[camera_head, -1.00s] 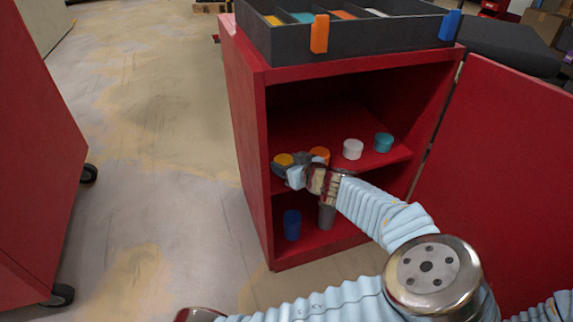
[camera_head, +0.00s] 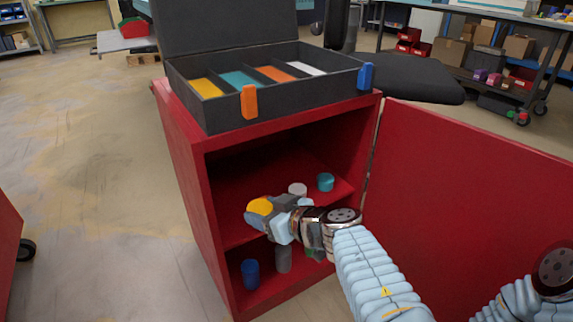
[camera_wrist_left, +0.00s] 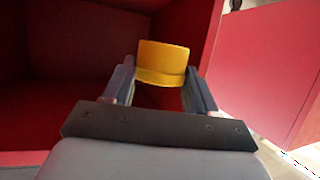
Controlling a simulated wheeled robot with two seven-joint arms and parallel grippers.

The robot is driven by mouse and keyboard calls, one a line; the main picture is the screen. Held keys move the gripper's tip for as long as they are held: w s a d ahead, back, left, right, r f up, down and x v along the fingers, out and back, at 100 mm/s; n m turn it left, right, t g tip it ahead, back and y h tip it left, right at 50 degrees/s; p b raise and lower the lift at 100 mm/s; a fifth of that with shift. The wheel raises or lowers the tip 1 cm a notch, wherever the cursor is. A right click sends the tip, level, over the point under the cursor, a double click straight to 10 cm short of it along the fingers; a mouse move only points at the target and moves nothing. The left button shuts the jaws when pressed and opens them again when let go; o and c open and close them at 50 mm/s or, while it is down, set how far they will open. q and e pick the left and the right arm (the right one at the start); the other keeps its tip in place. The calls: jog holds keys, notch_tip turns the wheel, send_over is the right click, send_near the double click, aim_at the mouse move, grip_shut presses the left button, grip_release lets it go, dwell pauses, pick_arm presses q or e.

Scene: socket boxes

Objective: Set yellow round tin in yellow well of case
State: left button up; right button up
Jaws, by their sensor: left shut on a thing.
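The yellow round tin (camera_head: 259,207) is between the fingers of my left gripper (camera_head: 268,214), in front of the upper shelf of the red cabinet. In the left wrist view the tin (camera_wrist_left: 162,62) sits upright between the two fingers of the left gripper (camera_wrist_left: 160,84), which is shut on it. The dark case (camera_head: 222,119) stands open on the cabinet top, with its lid raised at the back. Its yellow well (camera_head: 206,88) is the leftmost compartment and holds no tin. My right gripper is not in view.
The wells beside it are teal (camera_head: 239,79), orange (camera_head: 275,73) and white (camera_head: 304,68). A white tin (camera_head: 298,189) and a teal tin (camera_head: 325,182) stand on the shelf (camera_head: 232,238). A blue cup (camera_head: 250,273) stands below. The red door (camera_head: 465,190) hangs open at right.

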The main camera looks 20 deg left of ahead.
pick_arm(q)
jog(key=shift+w+d+r, duration=0.1)
jog(key=shift+w, duration=0.05)
jog(key=w+m+t+h+p, duration=0.6)
jog(key=m+h+p, duration=0.2)
jog(key=m+p, duration=0.1)
jog(key=shift+a+r+t+p, duration=0.2)
jog(key=shift+r+t+p, duration=0.2)
jog(key=shift+p, duration=0.25)
jog(key=shift+d+f, duration=0.1)
